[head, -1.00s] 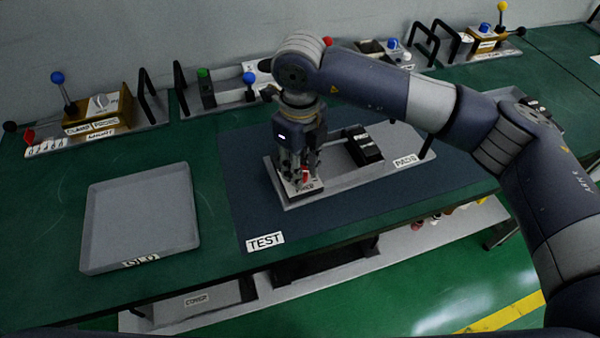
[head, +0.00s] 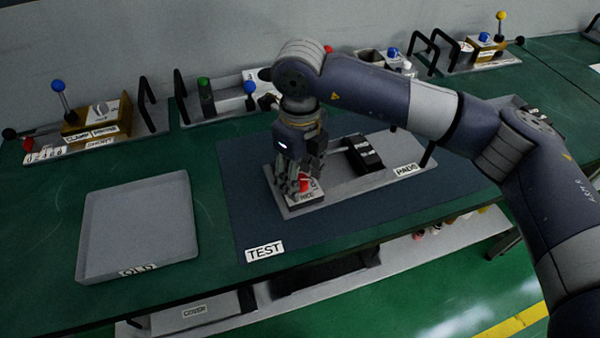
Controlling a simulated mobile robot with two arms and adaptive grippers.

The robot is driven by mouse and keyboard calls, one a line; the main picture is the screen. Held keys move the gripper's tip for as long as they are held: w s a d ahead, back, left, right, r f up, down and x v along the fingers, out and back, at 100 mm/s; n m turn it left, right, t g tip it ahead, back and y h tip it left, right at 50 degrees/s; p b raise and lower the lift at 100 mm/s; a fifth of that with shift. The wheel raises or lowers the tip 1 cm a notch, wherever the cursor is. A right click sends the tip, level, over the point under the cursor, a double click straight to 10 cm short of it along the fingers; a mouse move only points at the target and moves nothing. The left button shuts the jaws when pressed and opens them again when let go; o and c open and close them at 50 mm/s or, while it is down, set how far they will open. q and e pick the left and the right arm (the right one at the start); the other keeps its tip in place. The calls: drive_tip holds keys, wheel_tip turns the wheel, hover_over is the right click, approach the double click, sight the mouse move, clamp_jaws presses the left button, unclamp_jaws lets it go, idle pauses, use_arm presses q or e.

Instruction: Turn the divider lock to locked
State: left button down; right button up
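A grey plate (head: 340,182) lies on the dark TEST mat (head: 345,224). At its left end is a white labelled block (head: 306,197) with a small red part (head: 304,184) on top; its label is too small to read surely. I cannot tell for certain whether this red part is the divider lock. My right gripper (head: 294,188) points down over this block, with its fingers close to the red part and partly hiding it. I cannot tell whether they are closed on it. My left gripper is not in view.
A black block (head: 364,154) sits on the plate beside the PADS label. A grey OLD tray (head: 139,228) lies at left. Behind are fixtures with a blue-knobbed lever (head: 58,86), a green-topped post (head: 204,84), black handles and a yellow-knobbed lever (head: 501,16).

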sight(300, 179)
drive_tip(key=shift+r, duration=0.2)
wheel_tip(300, 179, up, 12)
drive_tip(key=shift+f, duration=0.2)
idle(0.3)
